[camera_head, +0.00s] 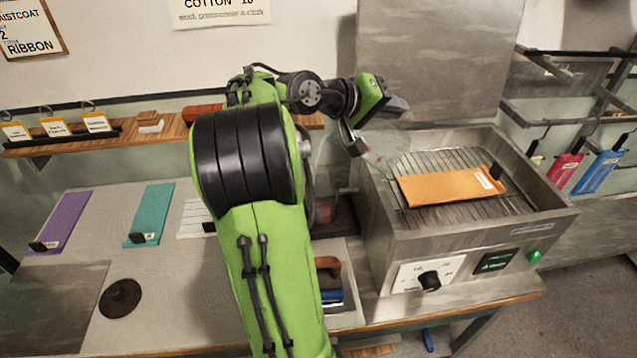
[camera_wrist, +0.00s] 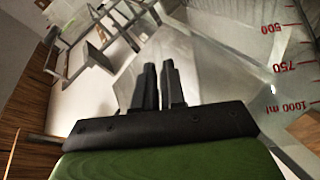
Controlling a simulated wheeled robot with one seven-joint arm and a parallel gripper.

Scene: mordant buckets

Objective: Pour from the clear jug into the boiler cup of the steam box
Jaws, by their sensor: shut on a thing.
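The steam box (camera_head: 470,235) is a grey metal box at the right with its lid raised. An orange cloth strip (camera_head: 450,187) lies on its wire rack. My gripper (camera_head: 352,140) is above the box's left rim, shut on the clear jug (camera_head: 388,150), which is faint and looks tilted. In the wrist view my fingers (camera_wrist: 158,85) are close together, and the jug's wall (camera_wrist: 285,65) with red marks up to 1000 ml fills the right side. The liquid level cannot be told. I cannot make out the boiler cup; my arm hides the area left of the box.
Purple (camera_head: 63,220) and teal (camera_head: 151,213) strips lie on the table at the left, near a dark round disc (camera_head: 120,298). A rack (camera_head: 570,110) with red and blue hanging strips stands right.

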